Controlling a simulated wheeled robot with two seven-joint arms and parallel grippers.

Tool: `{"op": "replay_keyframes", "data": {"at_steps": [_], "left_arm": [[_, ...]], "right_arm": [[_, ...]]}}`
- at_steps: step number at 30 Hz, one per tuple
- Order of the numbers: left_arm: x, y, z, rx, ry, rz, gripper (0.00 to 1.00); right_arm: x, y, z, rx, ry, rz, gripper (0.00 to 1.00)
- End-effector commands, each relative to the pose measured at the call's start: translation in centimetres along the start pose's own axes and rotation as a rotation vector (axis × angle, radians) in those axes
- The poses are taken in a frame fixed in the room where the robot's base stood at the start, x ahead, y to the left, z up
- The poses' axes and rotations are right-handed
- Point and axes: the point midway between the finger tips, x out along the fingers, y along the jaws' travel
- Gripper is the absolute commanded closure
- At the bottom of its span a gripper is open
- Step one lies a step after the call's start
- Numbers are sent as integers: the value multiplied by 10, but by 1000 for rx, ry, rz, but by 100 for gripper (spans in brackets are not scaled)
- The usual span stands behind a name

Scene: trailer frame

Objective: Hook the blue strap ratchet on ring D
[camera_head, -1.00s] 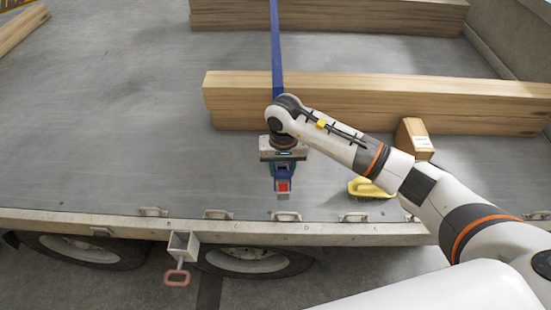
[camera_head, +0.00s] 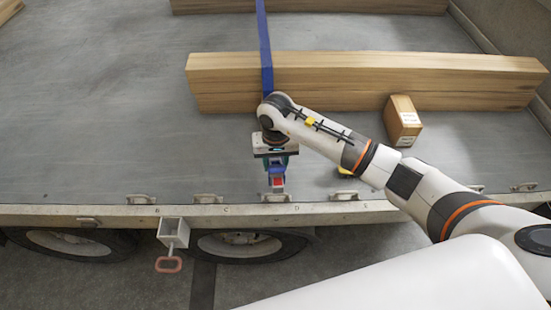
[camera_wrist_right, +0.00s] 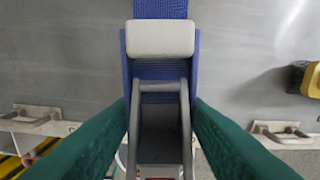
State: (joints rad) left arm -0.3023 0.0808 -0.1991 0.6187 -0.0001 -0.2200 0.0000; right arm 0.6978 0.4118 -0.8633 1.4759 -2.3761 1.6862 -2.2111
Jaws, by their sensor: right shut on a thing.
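My right gripper (camera_head: 276,160) is shut on the blue strap ratchet (camera_head: 277,181), pointing down at the trailer's front edge. In the right wrist view, the green fingers of my right gripper (camera_wrist_right: 160,108) flank the ratchet's grey metal frame (camera_wrist_right: 160,150), below a pale block on the blue strap. The blue strap (camera_head: 264,45) runs back over the timber. Ring D (camera_head: 276,197) is a metal loop on the edge beside the letter D, just below the ratchet's lower end. Whether they touch cannot be told. In the wrist view the ratchet covers that spot. My left gripper is not in view.
Similar rings stand along the edge, including ring C (camera_head: 208,198) and ring E (camera_head: 343,195). Timber beams (camera_head: 400,80) lie behind. A small wooden block (camera_head: 402,120) and a yellow object (camera_wrist_right: 311,80) are to the right. A red-handled crank (camera_head: 169,264) hangs below the edge.

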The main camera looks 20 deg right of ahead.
Motion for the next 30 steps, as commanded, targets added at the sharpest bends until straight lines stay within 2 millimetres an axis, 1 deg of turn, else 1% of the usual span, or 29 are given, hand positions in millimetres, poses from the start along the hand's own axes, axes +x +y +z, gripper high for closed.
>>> {"op": "replay_keyframes", "data": {"at_steps": [1,12,15,21,29,30], "left_arm": [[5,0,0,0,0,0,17],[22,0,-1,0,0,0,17],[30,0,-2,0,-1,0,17],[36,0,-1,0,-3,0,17],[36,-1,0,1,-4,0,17],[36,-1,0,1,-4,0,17]], "right_arm": [[6,0,0,1,0,1,92],[36,0,0,1,0,1,92],[43,0,1,-1,-3,0,92],[48,0,0,1,-2,1,92],[48,0,0,1,-2,1,92],[48,0,0,1,-2,1,55]]}}
